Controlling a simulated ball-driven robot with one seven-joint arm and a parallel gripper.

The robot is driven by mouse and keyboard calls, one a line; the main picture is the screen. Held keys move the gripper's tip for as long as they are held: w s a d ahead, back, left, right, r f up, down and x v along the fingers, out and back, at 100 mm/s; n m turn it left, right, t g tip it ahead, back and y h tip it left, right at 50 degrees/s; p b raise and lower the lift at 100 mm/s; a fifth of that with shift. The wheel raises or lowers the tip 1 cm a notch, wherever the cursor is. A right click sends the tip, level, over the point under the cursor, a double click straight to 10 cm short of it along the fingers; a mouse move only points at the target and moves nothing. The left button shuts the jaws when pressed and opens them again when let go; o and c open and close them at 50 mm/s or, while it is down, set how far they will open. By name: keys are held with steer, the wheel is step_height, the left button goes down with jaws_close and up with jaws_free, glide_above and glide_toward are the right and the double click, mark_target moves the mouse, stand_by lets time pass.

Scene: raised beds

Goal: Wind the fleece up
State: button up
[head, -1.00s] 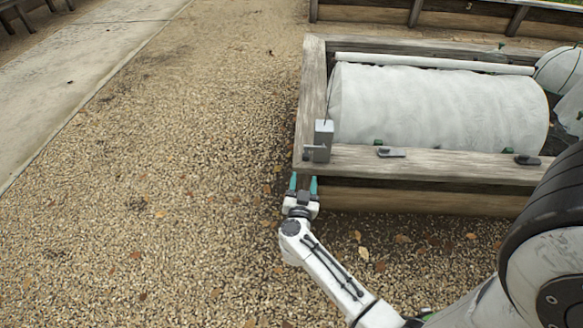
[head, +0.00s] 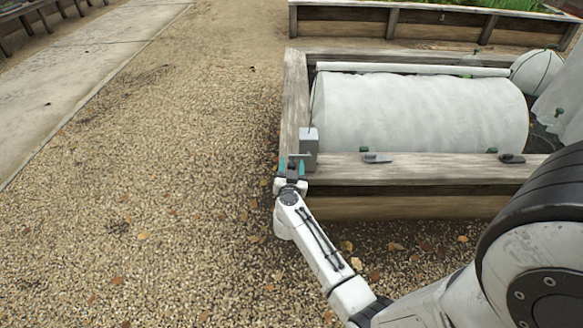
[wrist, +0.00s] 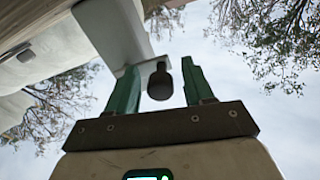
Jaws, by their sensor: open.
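White fleece (head: 420,112) is draped in a rounded tunnel over the raised bed. A white roller tube (head: 412,69) lies along the bed's far side. A grey winder box (head: 309,150) stands on the near left corner of the timber frame; it also shows in the wrist view (wrist: 112,36). A dark rounded knob (wrist: 159,84) hangs from a grey crank piece beside it. My gripper (head: 292,168) is at that corner, just outside the frame. In the wrist view its green fingers (wrist: 160,82) are open, with the knob between them and a gap visible on the right.
The timber frame (head: 430,168) runs right from the corner, with dark clips (head: 376,157) along its top. More covered forms (head: 536,75) stand at the right. Another bed (head: 430,25) is behind. Gravel (head: 150,200) at the left is open.

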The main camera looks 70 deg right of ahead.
jaws_close()
stand_by(0.3)
steer(key=shift+r, duration=0.1)
